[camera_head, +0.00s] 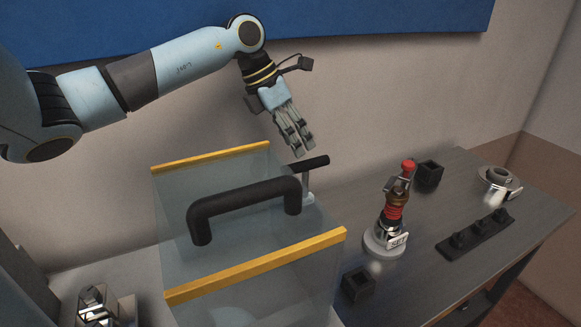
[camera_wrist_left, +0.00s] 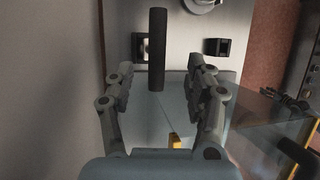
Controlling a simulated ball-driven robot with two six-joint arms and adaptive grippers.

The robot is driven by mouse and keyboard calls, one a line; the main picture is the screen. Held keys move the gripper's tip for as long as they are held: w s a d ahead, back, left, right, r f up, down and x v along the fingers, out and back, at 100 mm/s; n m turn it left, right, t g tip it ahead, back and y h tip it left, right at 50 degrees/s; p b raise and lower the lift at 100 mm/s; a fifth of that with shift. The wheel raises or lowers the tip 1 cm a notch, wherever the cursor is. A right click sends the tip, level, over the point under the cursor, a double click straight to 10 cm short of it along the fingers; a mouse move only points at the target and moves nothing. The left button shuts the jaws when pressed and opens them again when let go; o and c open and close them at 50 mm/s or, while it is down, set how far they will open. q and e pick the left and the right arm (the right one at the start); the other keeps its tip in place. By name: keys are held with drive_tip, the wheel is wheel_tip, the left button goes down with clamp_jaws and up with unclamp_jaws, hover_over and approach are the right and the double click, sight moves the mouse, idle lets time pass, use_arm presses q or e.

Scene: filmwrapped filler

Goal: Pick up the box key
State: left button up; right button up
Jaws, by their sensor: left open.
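My left gripper (camera_head: 300,150) hangs in the head view, pointing down above the back right corner of a clear box with yellow edge strips (camera_head: 262,268). It is open and empty; its fingers frame the left wrist view (camera_wrist_left: 163,75). Just below the fingertips in the head view is a black bar on a pale stem (camera_head: 316,163), which may be the box key. The same bar probably shows as the black rod between and beyond the fingers in the wrist view (camera_wrist_left: 157,45). No contact with it shows. My right gripper is not in view.
A thick black handle (camera_head: 245,197) rises from the clear box. On the dark table (camera_head: 425,270) stand a red-topped device with a "SET" label (camera_head: 394,212), black square holders (camera_head: 429,173), a black strip with knobs (camera_head: 476,232) and a metal cup (camera_head: 498,180). A wall stands behind.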

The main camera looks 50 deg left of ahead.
sight(307, 164)
use_arm(q)
drive_tip(key=shift+w+a+f, duration=0.1)
drive_tip(key=shift+a+f, duration=0.1)
drive_tip(key=shift+w+d+f+p, duration=0.1)
drive_tip(key=shift+w+f+p, duration=0.05)
drive_tip(key=shift+f+p, duration=0.2)
drive_tip(key=p+x, duration=0.2)
drive_tip(key=x, duration=0.1)
drive_tip(key=shift+d, duration=0.35)
drive_tip(key=shift+w+f, duration=0.2)
drive_tip(key=shift+f, duration=0.4)
drive_tip(key=shift+w+f, duration=0.2)
drive_tip(key=shift+f, duration=0.6)
drive_tip(key=shift+d, duration=0.15)
drive_tip(key=shift+c, duration=0.8)
drive_tip(key=c, duration=0.7)
drive_tip(key=shift+c, duration=1.1)
clamp_jaws()
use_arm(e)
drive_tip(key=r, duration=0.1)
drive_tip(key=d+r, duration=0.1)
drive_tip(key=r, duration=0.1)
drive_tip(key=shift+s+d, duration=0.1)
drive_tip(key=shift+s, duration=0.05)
